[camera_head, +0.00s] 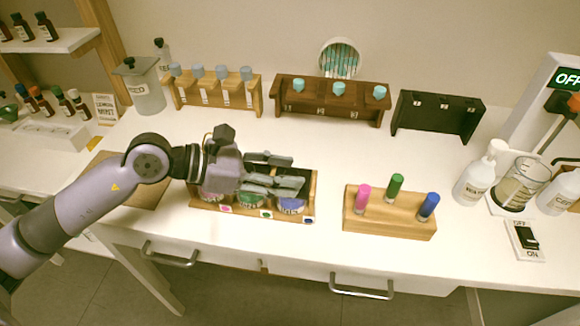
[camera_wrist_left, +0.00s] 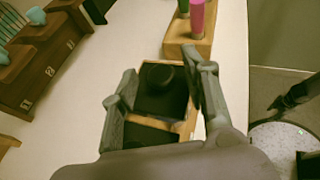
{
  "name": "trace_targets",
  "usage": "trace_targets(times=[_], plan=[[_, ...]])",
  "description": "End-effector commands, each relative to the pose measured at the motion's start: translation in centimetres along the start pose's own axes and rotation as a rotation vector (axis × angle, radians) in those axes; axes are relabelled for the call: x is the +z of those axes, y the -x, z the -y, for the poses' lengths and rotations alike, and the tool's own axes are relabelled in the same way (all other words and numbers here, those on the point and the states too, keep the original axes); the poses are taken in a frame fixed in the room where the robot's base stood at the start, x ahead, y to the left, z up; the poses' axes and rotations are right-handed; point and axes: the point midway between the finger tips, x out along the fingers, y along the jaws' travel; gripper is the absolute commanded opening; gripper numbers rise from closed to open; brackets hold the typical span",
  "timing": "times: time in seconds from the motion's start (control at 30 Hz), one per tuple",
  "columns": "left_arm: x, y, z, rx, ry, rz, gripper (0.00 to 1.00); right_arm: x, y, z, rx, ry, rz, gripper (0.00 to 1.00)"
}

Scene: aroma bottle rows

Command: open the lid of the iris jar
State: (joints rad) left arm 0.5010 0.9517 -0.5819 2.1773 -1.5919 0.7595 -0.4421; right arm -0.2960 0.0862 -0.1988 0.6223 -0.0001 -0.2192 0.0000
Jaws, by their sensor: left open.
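A wooden tray (camera_head: 240,213) holds three jars in a row, with pink, green and blue-violet labels. The jar at the right end, with the blue-violet label (camera_head: 291,206), is partly covered by my gripper; I cannot read which jar is iris. My left gripper (camera_head: 298,172) is open above the right part of the tray. In the left wrist view my left gripper (camera_wrist_left: 160,63) has its fingers apart on either side of a black lid with a round knob (camera_wrist_left: 163,77). The lid is on. Whether a finger touches it I cannot tell. My right gripper does not show.
A wooden block (camera_head: 388,222) with pink, green and blue capped vials stands right of the tray. Racks (camera_head: 331,98) line the back, one of them black and empty (camera_head: 437,112). White bottles and a beaker (camera_head: 519,184) stand at the right. The counter between is clear.

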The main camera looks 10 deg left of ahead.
Motion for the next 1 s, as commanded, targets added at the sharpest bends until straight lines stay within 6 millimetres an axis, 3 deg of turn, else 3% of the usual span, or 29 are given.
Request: trace_targets(times=[0.2, 0.8, 1.0], plan=[[0.0, 0.0, 0.0, 0.0, 0.0, 0.0, 0.41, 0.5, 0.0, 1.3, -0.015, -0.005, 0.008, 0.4], [0.0, 0.0, 0.0, 0.0, 0.0, 0.001, 0.01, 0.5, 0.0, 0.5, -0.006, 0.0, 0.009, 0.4], [0.1, 0.0, 0.0, 0.0, 0.0, 0.001, 0.0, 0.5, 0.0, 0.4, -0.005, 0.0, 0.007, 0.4]])
